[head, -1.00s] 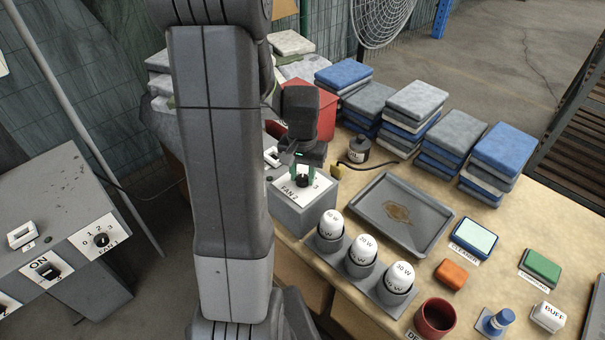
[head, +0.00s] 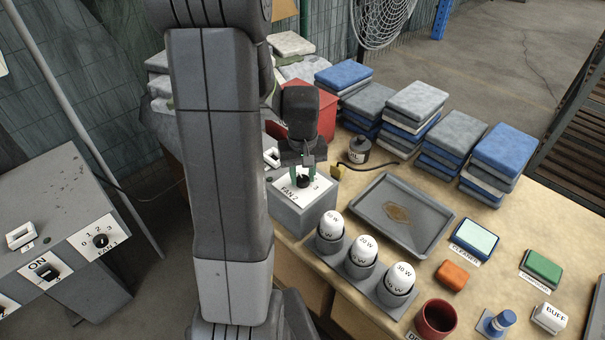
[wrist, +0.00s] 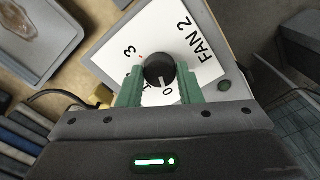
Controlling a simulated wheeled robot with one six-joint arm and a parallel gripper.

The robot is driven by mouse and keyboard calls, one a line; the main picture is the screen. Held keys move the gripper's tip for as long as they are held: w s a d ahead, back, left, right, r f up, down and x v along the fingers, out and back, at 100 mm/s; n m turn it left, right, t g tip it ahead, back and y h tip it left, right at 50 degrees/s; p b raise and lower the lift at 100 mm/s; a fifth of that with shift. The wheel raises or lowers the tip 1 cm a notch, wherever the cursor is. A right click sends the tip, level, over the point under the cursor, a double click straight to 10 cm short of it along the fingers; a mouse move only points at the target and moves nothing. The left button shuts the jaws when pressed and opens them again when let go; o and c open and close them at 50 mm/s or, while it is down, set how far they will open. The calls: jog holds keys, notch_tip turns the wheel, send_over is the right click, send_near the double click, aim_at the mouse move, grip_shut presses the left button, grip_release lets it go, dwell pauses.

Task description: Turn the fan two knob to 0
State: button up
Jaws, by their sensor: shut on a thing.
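The fan two knob (wrist: 159,70) is a round black knob on a white panel lettered FAN 2 (wrist: 200,50). In the head view the knob (head: 303,182) sits on top of a grey box (head: 300,215). My gripper (head: 304,176) points down over it, and its green fingers stand on either side of the knob, shut on it. In the wrist view the knob's white mark points down the picture, close to the 0, between the 0 and a partly hidden numeral. The 3 shows at the upper left. A finger hides part of the scale.
A red bin (head: 312,110) is close behind my gripper. A separate FAN 1 knob (head: 101,241) is on the left console.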

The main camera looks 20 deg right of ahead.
aim_at(302, 178)
jog(key=o, duration=1)
jog(key=shift+r, duration=0.1)
notch_tip(302, 178, up, 14)
jog(key=shift+f+p, duration=0.15)
jog(key=shift+p, duration=0.2)
jog(key=shift+f, duration=0.1)
notch_tip(302, 178, down, 14)
jog(key=shift+r+b, duration=0.15)
jog(key=shift+b, duration=0.2)
jog(key=shift+r, duration=0.1)
dwell(0.4)
